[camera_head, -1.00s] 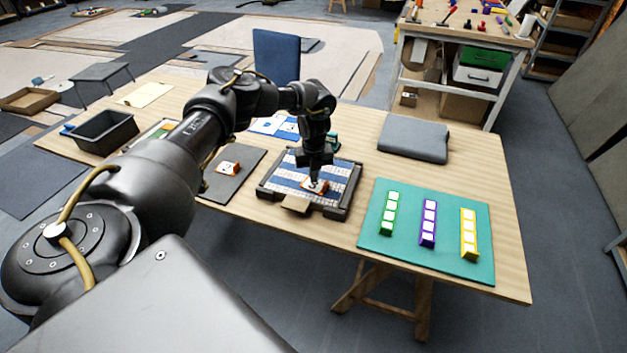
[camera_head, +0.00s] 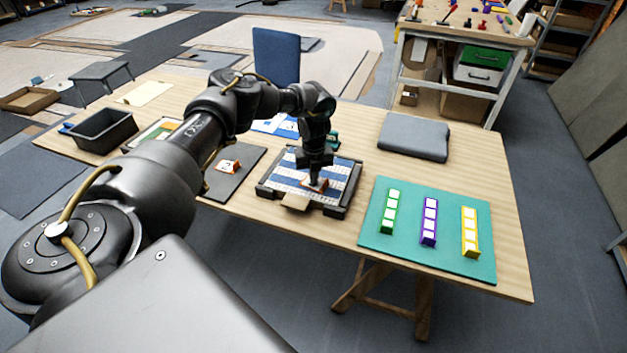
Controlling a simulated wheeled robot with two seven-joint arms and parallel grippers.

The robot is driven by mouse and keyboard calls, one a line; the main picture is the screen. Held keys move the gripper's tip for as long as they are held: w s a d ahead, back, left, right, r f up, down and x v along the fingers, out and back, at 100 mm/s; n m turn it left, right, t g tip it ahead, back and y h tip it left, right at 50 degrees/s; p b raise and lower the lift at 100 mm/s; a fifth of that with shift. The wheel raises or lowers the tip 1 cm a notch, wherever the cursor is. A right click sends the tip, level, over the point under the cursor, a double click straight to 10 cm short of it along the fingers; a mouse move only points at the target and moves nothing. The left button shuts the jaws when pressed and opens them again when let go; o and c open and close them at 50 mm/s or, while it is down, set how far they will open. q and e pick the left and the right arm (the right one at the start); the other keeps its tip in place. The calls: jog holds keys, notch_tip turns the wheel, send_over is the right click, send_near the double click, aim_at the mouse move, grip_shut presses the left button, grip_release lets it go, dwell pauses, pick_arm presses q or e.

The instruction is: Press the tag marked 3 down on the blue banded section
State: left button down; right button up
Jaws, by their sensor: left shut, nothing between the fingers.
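A framed panel (camera_head: 346,194) with blue and white bands lies on the wooden table, dark rails around it. An orange-edged tag (camera_head: 313,186) lies on the panel near its front edge; its mark is mostly hidden by my gripper. My left gripper (camera_head: 315,182) is shut and points straight down on or just above this tag; I cannot tell if they touch. A second orange-edged tag (camera_head: 228,167) with a dark mark, too small to read surely, lies on the dark grey mat (camera_head: 222,186) left of the panel. My right gripper is not in view.
A teal mat (camera_head: 376,240) with green, purple and yellow tile strips lies at the right. A grey cushion-like pad (camera_head: 413,138) lies behind it. A black bin (camera_head: 103,130) stands at the table's left. Bare wood shows between panel and pad.

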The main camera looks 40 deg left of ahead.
pick_arm(q)
notch_tip(320, 180, up, 8)
jog(key=p, duration=0.7)
jog(key=shift+a, duration=0.1)
dwell(0.6)
